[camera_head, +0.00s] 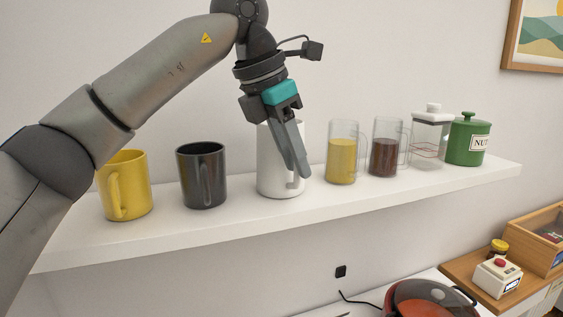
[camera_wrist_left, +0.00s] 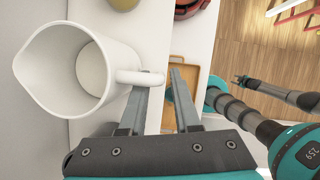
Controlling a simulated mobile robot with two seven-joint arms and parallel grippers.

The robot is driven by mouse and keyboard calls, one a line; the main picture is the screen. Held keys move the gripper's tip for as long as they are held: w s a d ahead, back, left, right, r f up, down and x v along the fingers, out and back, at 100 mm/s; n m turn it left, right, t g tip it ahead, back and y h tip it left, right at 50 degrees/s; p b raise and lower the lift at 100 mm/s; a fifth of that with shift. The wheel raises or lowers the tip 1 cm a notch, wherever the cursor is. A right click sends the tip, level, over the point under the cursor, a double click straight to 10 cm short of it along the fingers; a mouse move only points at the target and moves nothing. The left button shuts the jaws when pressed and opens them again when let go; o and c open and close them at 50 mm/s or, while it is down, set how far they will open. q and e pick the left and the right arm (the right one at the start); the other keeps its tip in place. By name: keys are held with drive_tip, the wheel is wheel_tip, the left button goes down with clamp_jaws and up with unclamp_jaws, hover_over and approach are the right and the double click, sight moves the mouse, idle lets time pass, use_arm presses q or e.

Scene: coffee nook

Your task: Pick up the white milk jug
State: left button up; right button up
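The white milk jug (camera_head: 268,177) stands upright on the white wall shelf, between a black mug and a glass of yellow liquid. In the left wrist view the jug (camera_wrist_left: 70,65) shows from above, empty inside, its handle (camera_wrist_left: 131,76) towards my fingers. My left gripper (camera_head: 302,174) reaches down at the jug's handle side and hides part of it. In the left wrist view the left gripper (camera_wrist_left: 168,72) is open, with one fingertip close to the handle's outer end. I cannot tell whether they touch. A small dark gripper, apparently my right one (camera_wrist_left: 240,79), is far below.
On the shelf (camera_head: 400,187) stand a yellow mug (camera_head: 130,185), black mug (camera_head: 203,177), yellow-filled glass (camera_head: 341,160), brown-filled glass (camera_head: 384,157), lidded glass jar (camera_head: 430,135) and green tin (camera_head: 466,142). A red-black appliance (camera_head: 430,300) is below. Gaps beside the jug are narrow.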

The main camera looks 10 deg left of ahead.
use_arm(q)
drive_tip(key=shift+x, duration=1.1)
clamp_jaws()
drive_tip(key=shift+r, duration=0.1)
idle(0.4)
